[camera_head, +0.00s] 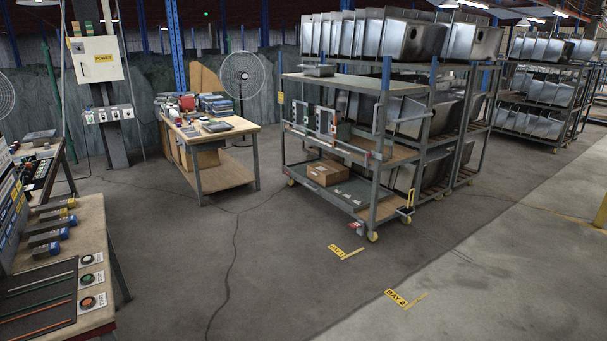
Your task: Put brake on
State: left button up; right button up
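A grey metal cart (350,91) with three shelf levels stands right of the middle on wheels. A cream front wheel (373,236) shows at its near corner, and another wheel (405,219) at its right end. A small upright yellow lever (411,198) with a dark base sits low at that right end and looks like the brake. It is too small to tell whether it is on or off. A small red and white tag (356,227) shows near the front wheel. Neither of my grippers is in view.
Yellow floor labels, BAY 1 (346,252) and BAY 2 (404,298), lie before the cart. Racks of steel sinks (412,40) stand behind it. A wooden workbench (228,131) is left of it, and a bench with buttons (88,238) is near left. The middle floor is clear.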

aim_at(355, 225)
jog(key=i+j, duration=0.1)
jog(key=i, duration=0.4)
jog(key=i+j+z, duration=0.15)
jog(key=i, duration=0.4)
jog(key=i+j, duration=0.15)
jog(key=i, duration=0.35)
jog(key=i+j+z, duration=0.15)
jog(key=i, duration=0.35)
jog(key=i+j+z, duration=0.25)
jog(key=i+j, duration=0.25)
jog(key=i+j+z, duration=0.3)
jog(key=i+j, duration=0.2)
jog(key=j, duration=0.1)
